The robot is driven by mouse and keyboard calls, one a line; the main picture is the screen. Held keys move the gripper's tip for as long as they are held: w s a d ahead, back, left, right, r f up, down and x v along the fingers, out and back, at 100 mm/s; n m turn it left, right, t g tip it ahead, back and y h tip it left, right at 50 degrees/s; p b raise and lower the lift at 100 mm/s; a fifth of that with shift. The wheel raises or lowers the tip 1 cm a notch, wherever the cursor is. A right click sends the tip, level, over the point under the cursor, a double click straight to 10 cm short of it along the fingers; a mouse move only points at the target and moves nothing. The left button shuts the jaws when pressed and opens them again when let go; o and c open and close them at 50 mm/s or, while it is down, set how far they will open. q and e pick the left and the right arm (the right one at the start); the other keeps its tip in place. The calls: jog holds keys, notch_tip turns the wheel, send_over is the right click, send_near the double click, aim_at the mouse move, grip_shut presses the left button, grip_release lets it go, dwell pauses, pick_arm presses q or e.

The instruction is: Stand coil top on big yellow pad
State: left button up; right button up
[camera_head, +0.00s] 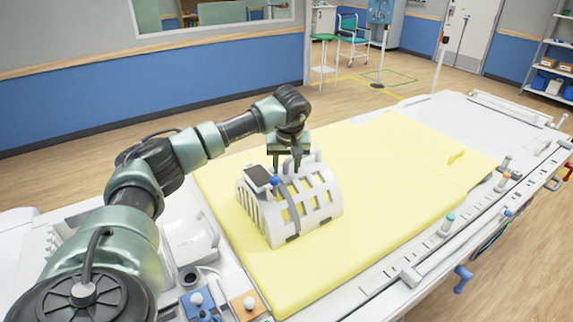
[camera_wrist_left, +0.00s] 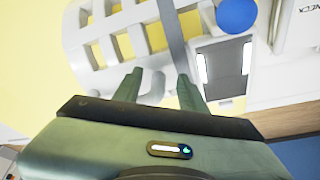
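The coil top (camera_head: 312,222) is a white, arched cage with slots, a dark panel and a blue knob. It stands upright on the big yellow pad (camera_head: 380,160), towards its near left end. My left gripper (camera_head: 286,163) is above the top of the coil, pointing down, with its fingers apart. In the left wrist view the white slotted coil (camera_wrist_left: 72,38) lies beyond the two green fingers (camera_wrist_left: 159,74), with a pale part of it showing between them. I cannot tell whether the fingers touch it. My right gripper is not in view.
The pad lies on a long white patient table (camera_head: 440,235) with clamps and knobs along its right side. A small yellow piece (camera_head: 456,157) lies on the far part of the pad. The pad beyond and right of the coil is mostly clear.

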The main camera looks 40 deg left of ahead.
pick_arm(q)
jog(key=shift+r, duration=0.1)
jog(key=shift+d+r, duration=0.1)
jog(key=shift+r, duration=0.2)
jog(key=b+v, duration=0.3)
jog(key=v, duration=0.8)
jog(key=shift+s+d+r, duration=0.1)
